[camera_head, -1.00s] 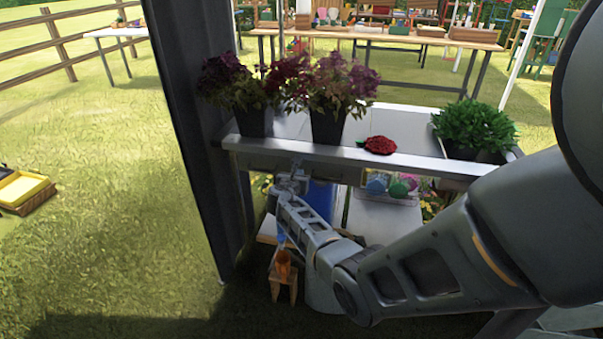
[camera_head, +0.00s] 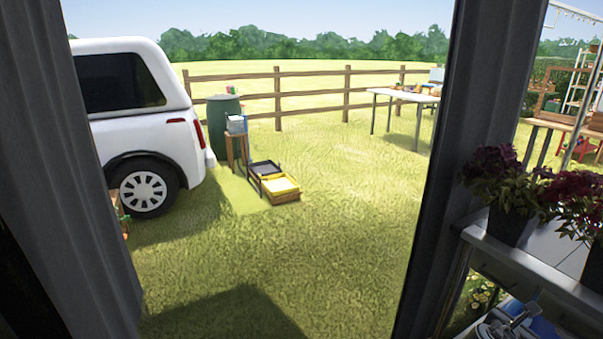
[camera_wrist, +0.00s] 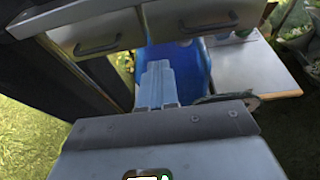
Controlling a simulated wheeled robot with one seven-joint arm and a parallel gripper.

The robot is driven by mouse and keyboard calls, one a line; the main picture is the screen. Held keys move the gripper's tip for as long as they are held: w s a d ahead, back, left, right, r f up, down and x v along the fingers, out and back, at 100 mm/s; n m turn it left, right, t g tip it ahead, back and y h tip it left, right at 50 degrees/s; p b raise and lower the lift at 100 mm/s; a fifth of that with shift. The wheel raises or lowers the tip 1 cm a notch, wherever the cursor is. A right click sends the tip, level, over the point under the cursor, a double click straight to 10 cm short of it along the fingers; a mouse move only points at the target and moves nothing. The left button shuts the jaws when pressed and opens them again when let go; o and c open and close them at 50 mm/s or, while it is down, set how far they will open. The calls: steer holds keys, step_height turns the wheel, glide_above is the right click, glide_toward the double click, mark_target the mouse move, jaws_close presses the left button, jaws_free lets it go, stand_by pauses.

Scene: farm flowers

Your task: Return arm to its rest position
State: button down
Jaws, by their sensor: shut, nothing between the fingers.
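In the wrist view my gripper (camera_wrist: 158,68) points away from the camera with its narrow grey fingers together and nothing between them. The fingers show in front of a blue barrel (camera_wrist: 185,52), just below the drawer fronts (camera_wrist: 205,18) of a bench. I cannot tell whether the fingers touch the barrel. In the head view only a small grey part of my arm (camera_head: 508,329) shows at the bottom right edge, beside the bench (camera_head: 530,262). The rest of the arm is out of that view.
Potted purple-leaved plants (camera_head: 510,225) stand on the bench at right. Open grass (camera_head: 310,250) lies ahead, with a white vehicle (camera_head: 140,110), a yellow tray (camera_head: 278,187) and a fence (camera_head: 310,85) beyond.

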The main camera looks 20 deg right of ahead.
steer(key=s+a+f+m+t+y, duration=0.1)
steer(key=s+a+f+t+y, duration=0.15)
steer(key=a, duration=0.55)
steer(key=s+a+f+m+t+y, duration=0.1)
steer(key=a+f+m+t, duration=0.15)
steer(key=a, duration=0.45)
steer(key=s+a+f+m+t+y, duration=0.1)
steer(key=a+f+y, duration=0.15)
steer(key=a, duration=0.55)
steer(key=s+a+r+m+t+y, duration=0.35)
steer(key=s+a, duration=0.45)
steer(key=a, duration=0.5)
steer(key=s+a+r+m+t+y, duration=0.1)
steer(key=s+a+r+m, duration=0.2)
steer(key=r, duration=0.4)
steer(key=s+a+r+m+t+y, duration=0.1)
steer(key=s+a+r+m+y, duration=0.1)
steer(key=r, duration=0.5)
steer(key=s+a+r+m+t+y, duration=0.2)
steer(key=s+a+r+m, duration=0.2)
steer(key=s+r, duration=0.4)
steer(key=shift+m, duration=0.9)
